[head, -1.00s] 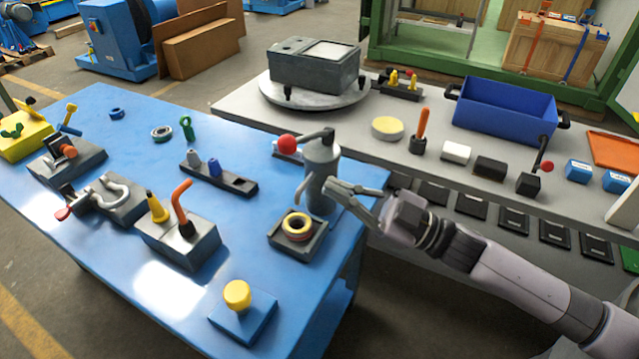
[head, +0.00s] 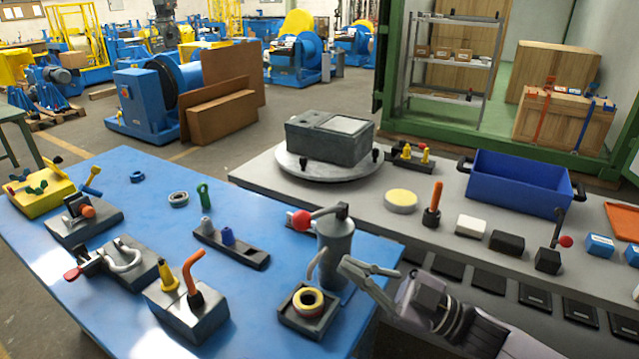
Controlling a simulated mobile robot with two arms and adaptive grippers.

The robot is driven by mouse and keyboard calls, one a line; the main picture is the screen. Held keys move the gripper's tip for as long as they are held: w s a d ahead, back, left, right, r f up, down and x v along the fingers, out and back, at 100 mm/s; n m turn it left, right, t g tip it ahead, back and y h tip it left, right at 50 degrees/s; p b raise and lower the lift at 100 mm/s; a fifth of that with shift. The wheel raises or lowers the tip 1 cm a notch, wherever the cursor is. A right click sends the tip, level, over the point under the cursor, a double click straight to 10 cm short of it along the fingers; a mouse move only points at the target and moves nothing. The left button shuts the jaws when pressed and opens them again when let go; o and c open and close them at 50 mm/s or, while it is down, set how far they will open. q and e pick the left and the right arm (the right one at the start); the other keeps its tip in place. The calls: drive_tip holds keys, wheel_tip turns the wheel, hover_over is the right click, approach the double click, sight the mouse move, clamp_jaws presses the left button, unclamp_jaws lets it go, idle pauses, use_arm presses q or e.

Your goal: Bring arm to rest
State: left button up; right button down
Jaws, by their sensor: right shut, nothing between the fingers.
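My right gripper (head: 357,274) is in the head view, lower right of centre, with its arm coming in from the bottom right. It is shut and empty. Its fingertips are just right of the grey cylindrical press (head: 336,248) with a red-knobbed lever, near the right edge of the blue table (head: 120,325). Whether the fingers touch the press cannot be told. My left gripper is not in view.
A dark tray with a yellow-rimmed ring (head: 308,302) sits just left of the gripper. Fixtures with an orange hook (head: 195,275) stand further left. Behind is a grey bench (head: 262,178) with a blue bin (head: 518,184), a turntable (head: 308,168) and small blocks.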

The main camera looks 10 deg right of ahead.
drive_tip(key=s+d+f+m+t+h, duration=0.1)
drive_tip(key=d+f+m+h, duration=0.1)
drive_tip(key=f+m+h, duration=0.55)
drive_tip(key=s+d+f+m+t+h, duration=0.1)
drive_tip(key=s+d+f+m+h, duration=0.15)
drive_tip(key=f+m+h, duration=0.5)
drive_tip(key=s+d+f+g+h, duration=0.2)
drive_tip(key=s+d+f+g, duration=0.15)
drive_tip(key=s+f, duration=0.45)
drive_tip(key=s+d+f+g+h, duration=0.2)
drive_tip(key=s+f+g, duration=0.3)
drive_tip(key=s, duration=0.6)
wheel_tip(320, 180, down, 26)
drive_tip(key=g, duration=0.2)
drive_tip(key=s+d+f, duration=0.3)
drive_tip(key=s+f, duration=1.3)
drive_tip(key=s, duration=0.1)
drive_tip(key=shift+s+f+g, duration=0.2)
drive_tip(key=shift+f+g, duration=0.1)
drive_tip(key=shift+g, duration=0.05)
